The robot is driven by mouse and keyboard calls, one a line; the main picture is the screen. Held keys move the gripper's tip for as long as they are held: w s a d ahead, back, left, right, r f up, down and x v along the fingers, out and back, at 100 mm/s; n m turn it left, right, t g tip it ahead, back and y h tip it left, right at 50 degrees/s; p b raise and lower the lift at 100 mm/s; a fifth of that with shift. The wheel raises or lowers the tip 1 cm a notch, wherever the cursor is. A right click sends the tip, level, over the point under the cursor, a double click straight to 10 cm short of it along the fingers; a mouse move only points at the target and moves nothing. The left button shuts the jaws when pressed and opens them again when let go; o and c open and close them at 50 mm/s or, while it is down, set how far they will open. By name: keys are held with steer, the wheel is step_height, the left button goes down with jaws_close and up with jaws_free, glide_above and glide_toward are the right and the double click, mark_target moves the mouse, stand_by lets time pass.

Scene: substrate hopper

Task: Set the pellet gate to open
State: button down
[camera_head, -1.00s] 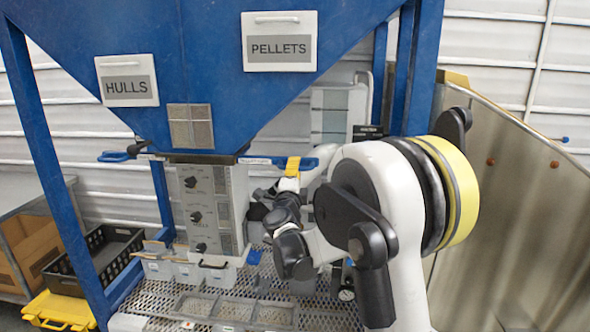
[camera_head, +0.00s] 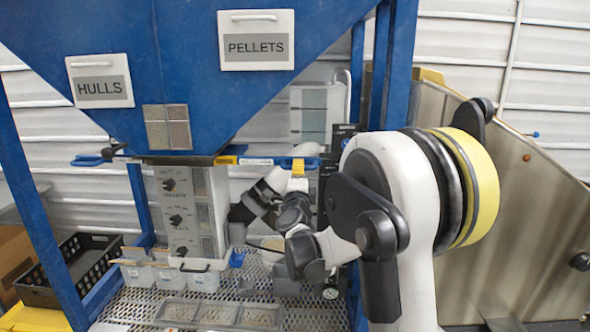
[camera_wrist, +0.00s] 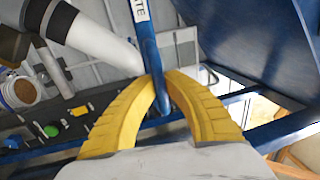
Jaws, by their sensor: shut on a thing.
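The pellet gate (camera_head: 258,161) is a flat slide with a blue handle, sticking out to the right under the blue hopper, below the PELLETS sign (camera_head: 256,40). A yellow stretch and a white label show on it beside the hopper outlet. My gripper (camera_head: 298,168), with yellow fingers, is shut on the blue handle near its outer end. In the wrist view the curved yellow fingers (camera_wrist: 165,88) close on both sides of the blue handle (camera_wrist: 150,50), with part of its label showing. The handle's far end is partly hidden by my arm.
Another blue handle (camera_head: 90,160) sticks out left under the HULLS sign (camera_head: 103,87). A grey knob panel (camera_head: 186,212) stands below the outlet. Small bins (camera_head: 168,275) and trays (camera_head: 220,314) sit on the perforated shelf. A blue hopper leg (camera_head: 390,70) rises behind my arm.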

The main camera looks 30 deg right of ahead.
steer(key=c, duration=1.4)
jaws_free()
steer(key=shift+s+d, duration=0.15)
steer(key=shift+d, duration=0.05)
steer(key=shift+c, duration=0.2)
steer(key=shift+d, duration=0.1)
steer(key=v, duration=1.2)
